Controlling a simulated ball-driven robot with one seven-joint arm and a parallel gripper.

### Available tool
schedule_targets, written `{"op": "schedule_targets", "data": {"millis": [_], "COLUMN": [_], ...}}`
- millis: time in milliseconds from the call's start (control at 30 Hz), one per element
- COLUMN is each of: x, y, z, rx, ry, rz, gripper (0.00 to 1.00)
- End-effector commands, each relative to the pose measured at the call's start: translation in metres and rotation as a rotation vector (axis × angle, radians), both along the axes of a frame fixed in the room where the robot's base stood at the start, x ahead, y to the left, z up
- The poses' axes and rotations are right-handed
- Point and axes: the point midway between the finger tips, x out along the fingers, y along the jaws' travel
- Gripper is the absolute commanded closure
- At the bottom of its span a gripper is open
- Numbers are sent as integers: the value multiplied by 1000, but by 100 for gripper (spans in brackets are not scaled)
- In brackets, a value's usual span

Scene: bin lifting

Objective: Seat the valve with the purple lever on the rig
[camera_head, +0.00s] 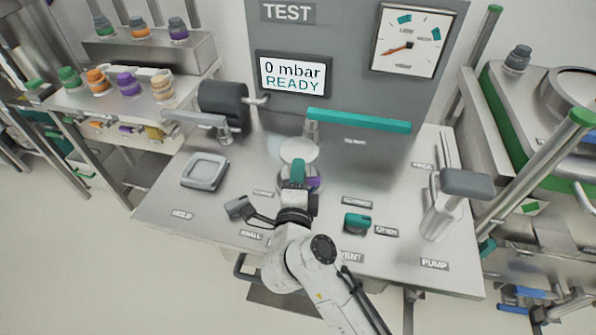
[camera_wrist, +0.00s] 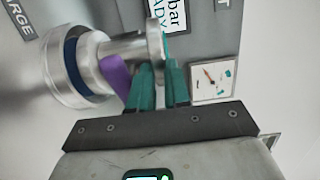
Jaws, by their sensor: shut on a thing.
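In the wrist view the purple lever (camera_wrist: 115,75) lies beside a silver neck. My gripper (camera_wrist: 160,85) has teal fingers close together on the valve's silver part. My gripper (camera_head: 298,172) is at the middle of the rig's steel top (camera_head: 235,165). A pale round disc (camera_head: 299,150) shows just behind the fingers. A wide round silver part with a dark blue ring (camera_wrist: 72,68) adjoins the neck; I cannot tell whether the valve is seated.
A teal-handled bar (camera_head: 358,120) crosses behind my gripper. A grey square tray (camera_head: 205,172) is left. A teal knob (camera_head: 357,221) and a grey-topped lever (camera_head: 466,184) are right. The display (camera_head: 292,76) reads 0 mbar READY. Coloured valves stand on the left shelf (camera_head: 60,97).

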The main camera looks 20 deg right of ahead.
Motion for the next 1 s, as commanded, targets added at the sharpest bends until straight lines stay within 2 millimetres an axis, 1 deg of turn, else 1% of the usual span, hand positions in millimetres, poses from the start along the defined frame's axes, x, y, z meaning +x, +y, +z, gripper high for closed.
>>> {"op": "schedule_targets", "data": {"millis": [67, 1000], "x": [1, 1], "y": [0, 0], "z": [2, -13], "rx": [-2, -2], "ry": [-6, -6], "rz": [1, 2], "gripper": [100, 100]}}
